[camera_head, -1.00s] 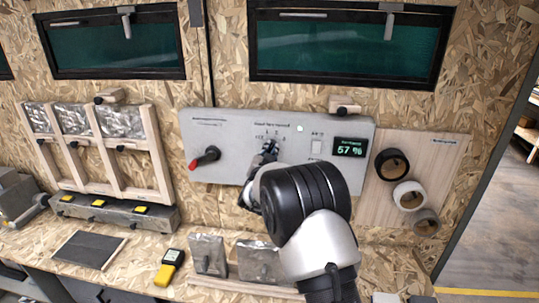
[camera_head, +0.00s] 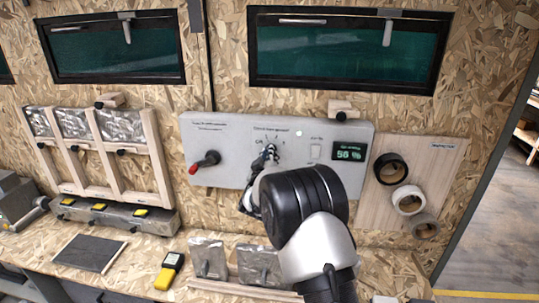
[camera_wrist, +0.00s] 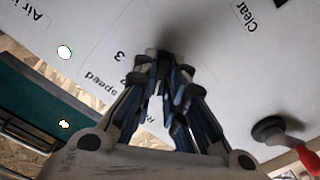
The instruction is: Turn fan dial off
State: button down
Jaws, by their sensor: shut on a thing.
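The grey control panel (camera_head: 228,140) is fixed to the chipboard wall. Its fan dial is at the middle, below a line of small print, and is almost wholly hidden by my gripper (camera_head: 268,155). In the wrist view the fingers of my gripper (camera_wrist: 165,65) come together close to the panel face (camera_wrist: 215,70), near the printed "3" and "speed". They are shut on the fan dial, which is covered by the fingertips and a dark blur. I cannot read the dial's setting.
A red-tipped black lever (camera_head: 205,161) is on the panel's left, and also shows in the wrist view (camera_wrist: 285,135). A display (camera_head: 350,152) reads 56 %. Tape rolls (camera_head: 391,168) hang at the right. A yellow meter (camera_head: 169,270) lies on the bench.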

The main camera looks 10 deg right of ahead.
jog(key=n+p, duration=0.1)
jog(key=n, duration=0.4)
jog(key=shift+n+p, duration=0.3)
jog(key=shift+n, duration=0.1)
dwell(0.3)
jog(key=c, duration=1.6)
grip_release()
jog(key=shift+c, duration=0.2)
jog(key=v, duration=1.2)
jog(key=shift+r, duration=0.1)
